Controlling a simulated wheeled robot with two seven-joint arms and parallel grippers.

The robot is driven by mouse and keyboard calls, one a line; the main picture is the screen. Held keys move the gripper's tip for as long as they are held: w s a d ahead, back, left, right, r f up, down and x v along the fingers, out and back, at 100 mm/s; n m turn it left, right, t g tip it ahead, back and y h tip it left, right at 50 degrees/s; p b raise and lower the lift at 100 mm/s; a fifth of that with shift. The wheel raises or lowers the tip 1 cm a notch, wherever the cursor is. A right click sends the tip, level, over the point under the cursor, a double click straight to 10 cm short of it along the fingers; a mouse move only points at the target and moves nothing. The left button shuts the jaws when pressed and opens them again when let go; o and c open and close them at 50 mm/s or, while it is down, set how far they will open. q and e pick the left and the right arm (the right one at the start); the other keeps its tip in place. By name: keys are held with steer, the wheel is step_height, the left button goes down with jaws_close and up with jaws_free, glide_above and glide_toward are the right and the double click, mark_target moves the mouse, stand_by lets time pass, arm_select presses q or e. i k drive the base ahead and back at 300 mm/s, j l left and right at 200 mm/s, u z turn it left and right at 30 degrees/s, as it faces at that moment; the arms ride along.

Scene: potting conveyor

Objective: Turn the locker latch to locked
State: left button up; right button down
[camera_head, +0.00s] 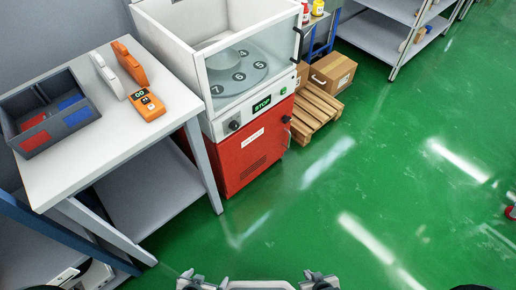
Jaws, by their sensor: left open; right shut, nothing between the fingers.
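I cannot make out a locker latch for certain. A red cabinet (250,152) with a white label stands under the glass-fronted machine, and a small dark fitting (286,119) shows at its upper right edge; its kind and setting are too small to tell. A black knob (234,125) sits on the machine's front panel beside a green STOP display (261,104). My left gripper (190,281) is at the bottom edge, open, partly cut off. My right gripper (319,281) is at the bottom edge to its right, shut and empty. Both are far from the cabinet.
A white workbench (130,125) at left holds a dark divided bin (50,144), an orange handheld device (147,105) and a holder with orange and white parts. Cardboard boxes (333,72) rest on a wooden pallet (315,110). Grey shelving (380,38) stands behind.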

mark_target(285, 119)
steer(key=i+l, duration=0.15)
steer(key=l, duration=0.35)
steer(key=i+l+u, duration=0.1)
steer(key=l, duration=0.4)
steer(key=i+l, duration=0.15)
steer(key=l, duration=0.35)
steer(key=i+l+u, duration=0.1)
steer(key=l, duration=0.4)
steer(key=i+l, duration=0.15)
steer(key=l, duration=0.4)
steer(key=i+l+u, duration=0.1)
steer(key=l, duration=0.4)
steer(key=i+l, duration=0.1)
steer(key=l, duration=0.45)
steer(key=u, duration=0.05)
